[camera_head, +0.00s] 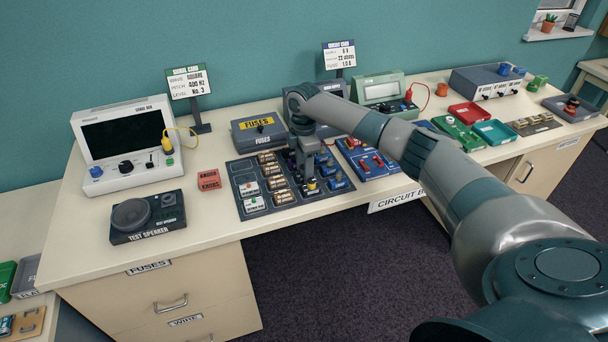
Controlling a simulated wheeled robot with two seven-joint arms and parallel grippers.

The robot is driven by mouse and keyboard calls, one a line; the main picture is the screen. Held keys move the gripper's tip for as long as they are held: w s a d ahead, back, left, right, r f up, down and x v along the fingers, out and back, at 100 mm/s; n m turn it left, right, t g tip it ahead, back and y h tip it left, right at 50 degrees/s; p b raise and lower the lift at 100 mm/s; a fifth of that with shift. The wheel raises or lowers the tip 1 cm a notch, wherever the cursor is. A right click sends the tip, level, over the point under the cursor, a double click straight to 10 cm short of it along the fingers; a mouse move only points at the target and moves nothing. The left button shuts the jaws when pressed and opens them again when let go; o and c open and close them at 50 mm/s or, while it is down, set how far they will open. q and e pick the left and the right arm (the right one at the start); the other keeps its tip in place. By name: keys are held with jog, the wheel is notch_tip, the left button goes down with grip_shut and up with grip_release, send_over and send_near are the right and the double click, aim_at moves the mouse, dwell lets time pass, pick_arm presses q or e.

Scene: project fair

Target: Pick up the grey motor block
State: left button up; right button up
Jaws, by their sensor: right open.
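My right gripper (306,174) points down over the right half of the dark parts board (262,164), its jaws open. The board holds brown-and-silver parts (283,197), white switch blocks (249,188) and blue parts (336,178). A small dark part with a yellowish band (312,185) shows right at the fingertips. I cannot tell whether it is the grey motor block, or whether the fingers touch it. No grey motor block can be made out for sure; the gripper and wrist cover part of the board. My left gripper is not in view.
A blue board with red parts (372,163) lies right of the gripper. A grey fuses box (258,131) stands behind. The test speaker (147,217), a red block (208,180) and a signal box (124,143) are left. Bare tabletop (215,222) shows before the red block.

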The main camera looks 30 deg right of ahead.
grip_shut()
jog(key=shift+r, duration=0.1)
jog(key=shift+r+b, duration=0.35)
jog(key=shift+r, duration=0.1)
jog(key=r, duration=0.1)
jog(key=r+b, duration=0.1)
jog(key=r, duration=0.1)
jog(key=shift+s+d+r+b, duration=0.1)
jog(key=shift+s+d+b, duration=0.2)
jog(key=shift+d, duration=0.1)
jog(key=s+d+r+b, duration=0.3)
jog(key=s+d+r, duration=0.3)
jog(key=s+d, duration=0.1)
jog(key=shift+s+d+r, duration=0.3)
jog(key=shift+r, duration=0.1)
jog(key=shift+a, duration=0.15)
